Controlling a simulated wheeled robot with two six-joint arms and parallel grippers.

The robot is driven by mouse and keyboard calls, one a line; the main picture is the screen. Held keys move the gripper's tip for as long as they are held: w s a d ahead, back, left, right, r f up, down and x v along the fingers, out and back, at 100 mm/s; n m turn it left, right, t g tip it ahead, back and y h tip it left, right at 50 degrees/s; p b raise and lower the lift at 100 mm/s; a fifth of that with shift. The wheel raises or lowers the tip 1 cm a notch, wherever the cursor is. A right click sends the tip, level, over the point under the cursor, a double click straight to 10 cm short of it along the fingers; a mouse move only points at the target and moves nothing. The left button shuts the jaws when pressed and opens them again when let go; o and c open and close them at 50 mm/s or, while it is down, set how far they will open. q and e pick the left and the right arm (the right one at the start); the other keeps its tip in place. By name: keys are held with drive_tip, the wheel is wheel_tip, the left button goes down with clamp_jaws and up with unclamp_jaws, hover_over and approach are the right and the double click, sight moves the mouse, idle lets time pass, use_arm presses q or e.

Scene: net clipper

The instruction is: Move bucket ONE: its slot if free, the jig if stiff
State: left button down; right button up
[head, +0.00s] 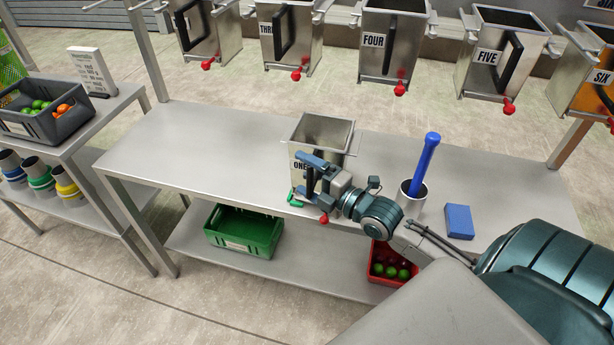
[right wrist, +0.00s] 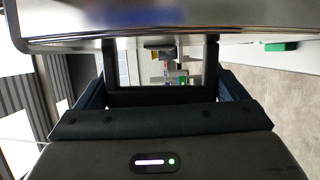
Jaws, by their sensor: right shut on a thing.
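Bucket ONE (head: 322,130) is a steel bucket, mouth up, at the middle of the steel table, near its front edge. Its "ONE" label is partly covered by my right gripper (head: 309,177). The gripper is shut on the bucket's black handle, which also shows between the fingers in the right wrist view (right wrist: 160,97). The bucket's steel wall (right wrist: 180,12) fills the top of that view. A red knob (head: 323,218) hangs below the gripper. The bucket's base is hidden, so I cannot tell if it touches the table. My left gripper is out of view.
Buckets THREE (head: 309,45), FOUR (head: 407,35), FIVE (head: 480,80) and SIX (head: 577,98) hang along the rail behind. A cup with a blue stick (head: 427,160) and a blue block (head: 459,221) stand right of the gripper. The table's left part (head: 190,150) is clear.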

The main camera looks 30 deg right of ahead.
drive_tip(key=shift+f+b, duration=0.1)
drive_tip(key=shift+b, duration=0.2)
drive_tip(key=f+b, duration=0.2)
drive_tip(key=shift+n+b, duration=0.35)
drive_tip(key=shift+n, duration=0.05)
idle(0.5)
idle(0.6)
drive_tip(key=shift+r, duration=0.1)
idle(0.3)
